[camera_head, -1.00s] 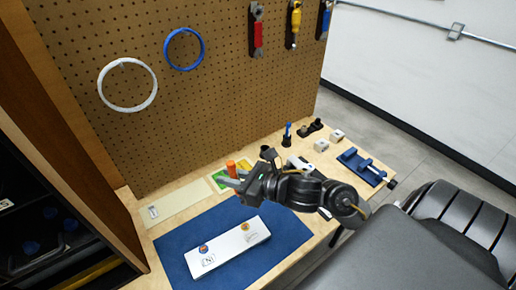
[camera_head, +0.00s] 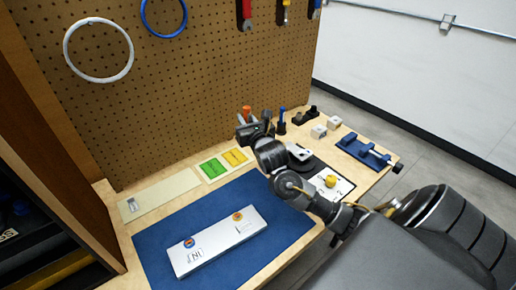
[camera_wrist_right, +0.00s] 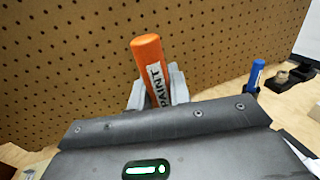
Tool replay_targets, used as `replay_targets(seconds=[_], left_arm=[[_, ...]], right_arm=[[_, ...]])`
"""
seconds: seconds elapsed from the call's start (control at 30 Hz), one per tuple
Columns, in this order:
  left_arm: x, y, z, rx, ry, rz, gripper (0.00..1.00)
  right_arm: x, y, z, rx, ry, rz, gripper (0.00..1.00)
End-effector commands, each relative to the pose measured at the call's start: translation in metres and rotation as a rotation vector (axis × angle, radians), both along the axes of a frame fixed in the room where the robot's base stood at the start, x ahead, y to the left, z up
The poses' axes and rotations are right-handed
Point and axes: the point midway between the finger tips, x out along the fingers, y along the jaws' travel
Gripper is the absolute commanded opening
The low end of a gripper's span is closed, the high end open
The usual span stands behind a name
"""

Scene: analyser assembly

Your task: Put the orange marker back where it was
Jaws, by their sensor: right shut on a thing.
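My right gripper (camera_head: 245,121) is shut on the orange marker (camera_head: 247,111), near the back of the table by the pegboard. In the right wrist view the orange marker (camera_wrist_right: 150,66) stands nearly upright, leaning a little left, with "PAINT" lettering on its side. The pale fingers (camera_wrist_right: 152,92) close around its lower part; its bottom end is hidden behind the gripper body. A blue marker (camera_head: 282,114) stands upright in a dark holder just right of the gripper, and also shows in the wrist view (camera_wrist_right: 256,74). My left gripper is not in view.
A white box (camera_head: 205,252) lies on the blue mat (camera_head: 150,240). Dark blocks (camera_head: 305,116), pale cubes (camera_head: 318,131) and a blue vise (camera_head: 362,150) stand right. The pegboard (camera_head: 200,90) rises behind.

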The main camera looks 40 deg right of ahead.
Motion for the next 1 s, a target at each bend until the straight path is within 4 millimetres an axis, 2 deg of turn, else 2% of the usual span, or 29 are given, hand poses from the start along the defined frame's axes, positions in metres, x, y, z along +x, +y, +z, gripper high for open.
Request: replay_targets(seconds=[0.13, 0.27, 0.47, 0.6, 0.8, 1.0], left_arm=[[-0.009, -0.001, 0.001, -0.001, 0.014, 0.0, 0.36], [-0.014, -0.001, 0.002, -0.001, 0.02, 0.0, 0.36], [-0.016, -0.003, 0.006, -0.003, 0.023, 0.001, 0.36], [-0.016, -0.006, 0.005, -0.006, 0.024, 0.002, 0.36], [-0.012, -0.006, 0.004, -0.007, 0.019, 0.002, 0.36], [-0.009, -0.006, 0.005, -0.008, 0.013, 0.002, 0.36]], right_arm=[[0.005, -0.006, -0.002, -0.003, -0.001, -0.001, 0.0], [0.02, -0.027, -0.013, -0.005, 0.001, -0.004, 0.0], [0.052, -0.069, -0.035, -0.001, 0.0, -0.004, 0.0], [0.066, -0.088, -0.065, 0.003, 0.003, -0.002, 0.0], [0.079, -0.104, -0.088, 0.003, -0.002, 0.0, 0.0], [0.082, -0.107, -0.092, 0.0, -0.002, 0.002, 0.0]])
